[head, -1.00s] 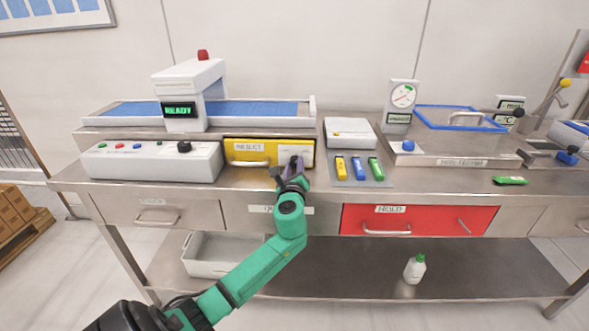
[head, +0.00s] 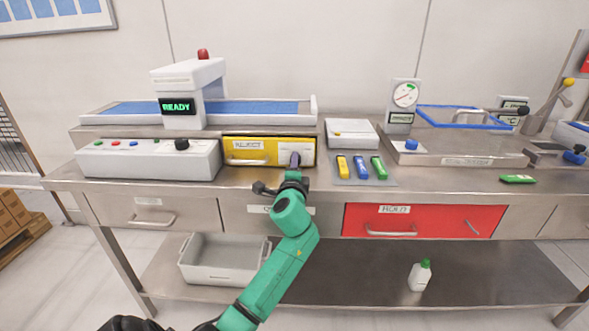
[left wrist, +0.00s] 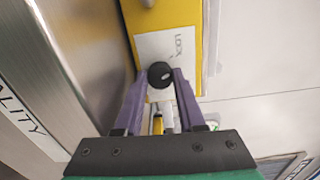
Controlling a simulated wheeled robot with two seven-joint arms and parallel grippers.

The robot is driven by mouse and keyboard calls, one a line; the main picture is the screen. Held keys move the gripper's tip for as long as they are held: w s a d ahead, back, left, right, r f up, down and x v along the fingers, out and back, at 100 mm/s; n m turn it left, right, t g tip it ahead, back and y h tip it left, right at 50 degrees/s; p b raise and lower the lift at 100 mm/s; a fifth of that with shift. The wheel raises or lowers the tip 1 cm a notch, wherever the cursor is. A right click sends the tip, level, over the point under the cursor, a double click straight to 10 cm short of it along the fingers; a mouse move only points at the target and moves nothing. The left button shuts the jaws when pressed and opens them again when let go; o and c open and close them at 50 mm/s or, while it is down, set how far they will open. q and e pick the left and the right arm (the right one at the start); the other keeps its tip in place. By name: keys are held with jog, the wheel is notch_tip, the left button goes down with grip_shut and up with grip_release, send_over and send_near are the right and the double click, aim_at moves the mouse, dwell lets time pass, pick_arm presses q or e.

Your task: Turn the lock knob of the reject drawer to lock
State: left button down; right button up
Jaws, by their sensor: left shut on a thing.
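The yellow reject drawer (head: 230,157) sits closed-looking under the conveyor, with a REJECT label and a handle at its left. At its right is a pale plate, which shows in the left wrist view (left wrist: 152,47) with LOCK lettering. The round black lock knob (left wrist: 160,75) stands on this plate. My left gripper (head: 295,160) is at the plate, and its purple fingers (left wrist: 161,80) are shut on the knob, one on each side. In the head view the fingers hide the knob. My right gripper is not in view.
A grey button box (head: 150,158) stands left of the drawer. A white scale (head: 351,133) and yellow, blue and green tools (head: 361,167) lie to the right. A red HOLD drawer (head: 418,221) and a grey bin (head: 225,258) are below.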

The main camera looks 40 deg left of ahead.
pick_arm(q)
jog(key=shift+n+b, duration=0.3)
jog(key=shift+n, duration=0.8)
jog(key=c, duration=0.5)
grip_release()
jog(key=shift+f, duration=0.1)
